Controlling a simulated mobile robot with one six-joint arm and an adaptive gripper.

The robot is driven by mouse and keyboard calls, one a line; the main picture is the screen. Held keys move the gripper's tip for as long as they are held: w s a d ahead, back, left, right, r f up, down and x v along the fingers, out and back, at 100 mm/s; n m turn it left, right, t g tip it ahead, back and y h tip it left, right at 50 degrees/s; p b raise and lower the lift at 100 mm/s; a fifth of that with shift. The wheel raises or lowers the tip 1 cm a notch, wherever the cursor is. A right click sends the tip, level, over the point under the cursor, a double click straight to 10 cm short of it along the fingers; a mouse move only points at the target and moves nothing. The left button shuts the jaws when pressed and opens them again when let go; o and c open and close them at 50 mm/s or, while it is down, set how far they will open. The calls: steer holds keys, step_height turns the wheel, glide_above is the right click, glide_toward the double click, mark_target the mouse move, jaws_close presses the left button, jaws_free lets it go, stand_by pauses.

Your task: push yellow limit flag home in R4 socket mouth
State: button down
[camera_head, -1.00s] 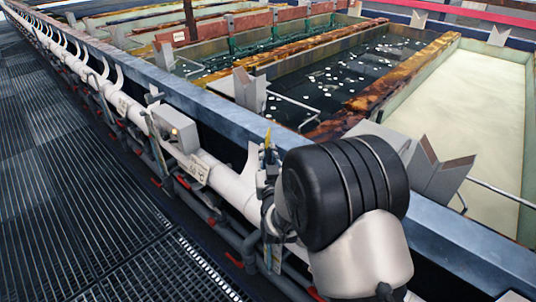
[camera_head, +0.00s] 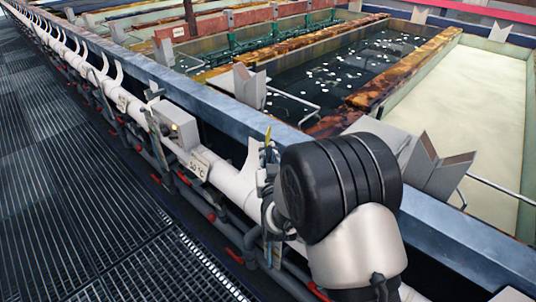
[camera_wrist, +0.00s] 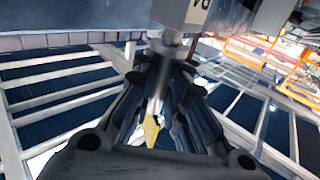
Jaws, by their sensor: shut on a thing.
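The yellow limit flag (camera_head: 268,134) shows as a thin yellow tip above my gripper (camera_head: 267,158), beside the white pipe. In the wrist view the yellow part (camera_wrist: 151,130) lies between the dark fingers of my gripper (camera_wrist: 172,58). The fingers are shut on the flag. A grey metal cylinder (camera_wrist: 182,18) is just beyond the fingertips, under a grey block. I cannot tell whether the flag touches it. The R4 socket mouth cannot be made out for certain. My black wrist joint hides part of the gripper in the head view.
A white pipe (camera_head: 228,178) with red-handled fittings runs along the blue tank rail (camera_head: 215,105). A grey box (camera_head: 174,128) with an amber light and a temperature plate (camera_head: 199,168) are left of my gripper. Tanks lie behind; the grated walkway (camera_head: 70,200) at left is clear.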

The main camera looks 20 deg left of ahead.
mark_target(268, 146)
steer(key=shift+r+p, duration=0.5)
steer(key=shift+r, duration=1.25)
steer(key=shift+b, duration=0.65)
steer(key=shift+f, duration=0.2)
stand_by(0.6)
steer(key=shift+f, duration=0.3)
steer(key=shift+f, duration=0.95)
steer(key=shift+f, duration=0.3)
steer(key=shift+f, duration=0.2)
steer(key=c, duration=1.5)
jaws_free()
steer(key=shift+f, duration=0.15)
steer(key=shift+c, duration=0.2)
